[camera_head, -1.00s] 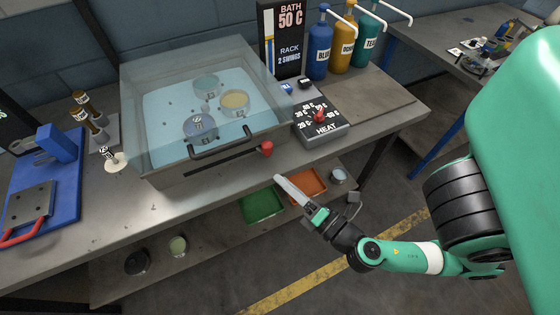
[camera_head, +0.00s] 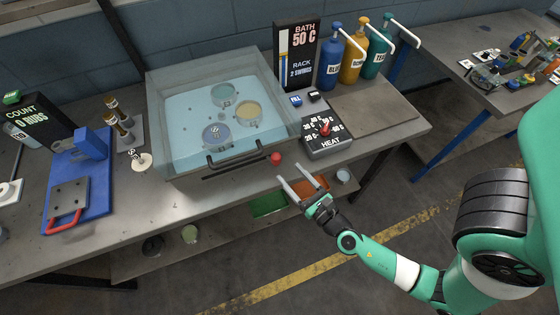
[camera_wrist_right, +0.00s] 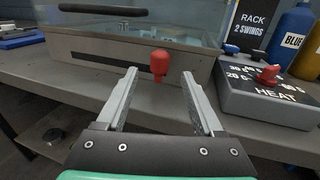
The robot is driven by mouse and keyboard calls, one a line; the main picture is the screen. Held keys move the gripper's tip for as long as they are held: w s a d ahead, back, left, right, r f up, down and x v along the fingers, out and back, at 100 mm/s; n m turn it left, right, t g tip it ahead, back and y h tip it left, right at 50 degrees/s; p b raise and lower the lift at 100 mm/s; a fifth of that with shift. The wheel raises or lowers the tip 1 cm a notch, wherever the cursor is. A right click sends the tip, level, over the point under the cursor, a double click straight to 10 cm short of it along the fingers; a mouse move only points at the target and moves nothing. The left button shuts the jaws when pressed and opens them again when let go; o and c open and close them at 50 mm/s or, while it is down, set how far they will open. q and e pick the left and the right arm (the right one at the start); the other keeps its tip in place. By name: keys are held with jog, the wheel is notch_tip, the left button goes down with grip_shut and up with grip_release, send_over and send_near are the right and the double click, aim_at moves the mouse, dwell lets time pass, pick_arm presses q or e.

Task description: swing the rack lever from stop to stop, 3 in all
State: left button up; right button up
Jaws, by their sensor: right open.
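The rack lever's red knob (camera_head: 276,158) is at the right end of the dark slot on the front of the clear-walled bath (camera_head: 232,172). In the right wrist view the knob (camera_wrist_right: 159,64) stands upright ahead, between the lines of the two fingers. My right gripper (camera_head: 288,172) is open and empty, just in front of the knob and not closed on it. The display (camera_head: 297,55) reads BATH 50 C, RACK 2 SWINGS. My left gripper is not in view.
A HEAT dial box (camera_head: 326,138) stands right of the knob. The bath's black handle bar (camera_head: 238,157) is left of it. Blue, ochre and teal pump bottles stand at the back. A green tray (camera_head: 268,205) and an orange tray (camera_head: 309,187) lie on the shelf below.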

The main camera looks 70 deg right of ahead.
aim_at(279, 161)
jog(key=x, duration=0.6)
jog(key=shift+w+d+p, duration=0.2)
jog(key=shift+p, duration=0.1)
jog(key=shift+c, duration=0.3)
grip_shut()
jog(key=shift+r, duration=0.1)
dwell(0.5)
